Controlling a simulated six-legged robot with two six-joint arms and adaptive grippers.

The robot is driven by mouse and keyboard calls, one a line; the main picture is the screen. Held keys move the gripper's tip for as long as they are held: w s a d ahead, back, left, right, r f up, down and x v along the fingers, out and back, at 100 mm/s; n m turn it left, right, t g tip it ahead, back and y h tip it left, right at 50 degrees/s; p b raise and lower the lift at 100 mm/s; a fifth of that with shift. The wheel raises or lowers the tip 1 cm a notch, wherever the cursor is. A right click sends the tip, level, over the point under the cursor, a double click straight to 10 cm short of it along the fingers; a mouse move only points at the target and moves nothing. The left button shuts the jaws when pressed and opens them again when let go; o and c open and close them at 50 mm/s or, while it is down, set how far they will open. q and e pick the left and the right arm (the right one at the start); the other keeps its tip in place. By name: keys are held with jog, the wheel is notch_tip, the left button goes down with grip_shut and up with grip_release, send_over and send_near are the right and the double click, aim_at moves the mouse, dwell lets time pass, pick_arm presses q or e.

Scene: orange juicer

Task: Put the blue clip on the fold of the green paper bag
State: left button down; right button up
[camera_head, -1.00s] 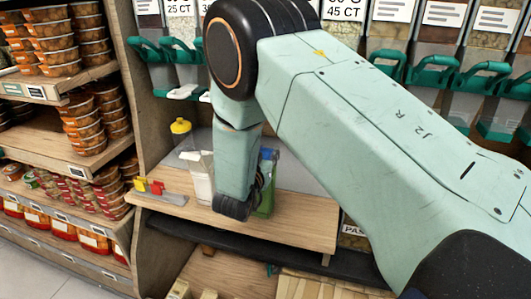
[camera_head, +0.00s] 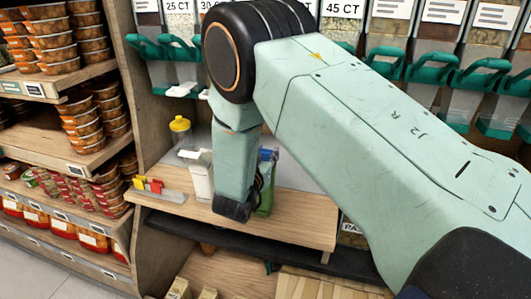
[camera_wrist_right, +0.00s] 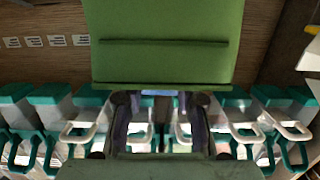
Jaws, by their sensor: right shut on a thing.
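The green paper bag (camera_head: 266,193) stands on the wooden ledge, partly hidden behind my right arm. In the right wrist view the bag (camera_wrist_right: 165,65) fills the upper middle, with a dark crease line across it. The blue clip (camera_head: 267,154) shows at the top of the bag in the head view, and a thin blue strip of the clip (camera_wrist_right: 160,92) shows at the bag's edge in the wrist view. My right gripper (camera_wrist_right: 160,99) is shut on the blue clip, at the bag's edge. I cannot tell whether the clip grips the fold. My left gripper is not in view.
A white bag (camera_head: 200,176) stands left of the green bag. A jar with a yellow lid (camera_head: 180,132) is behind it. Red and yellow clips (camera_head: 150,185) sit on a grey strip at the ledge's left. Dispensers with green handles (camera_head: 390,62) line the back.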

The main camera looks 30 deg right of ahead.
jog(key=shift+f, duration=0.1)
dwell(0.6)
jog(key=o, duration=0.8)
jog(key=shift+a, duration=0.1)
jog(key=v, duration=0.7)
jog(key=shift+s, duration=0.2)
jog(key=shift+a, duration=0.1)
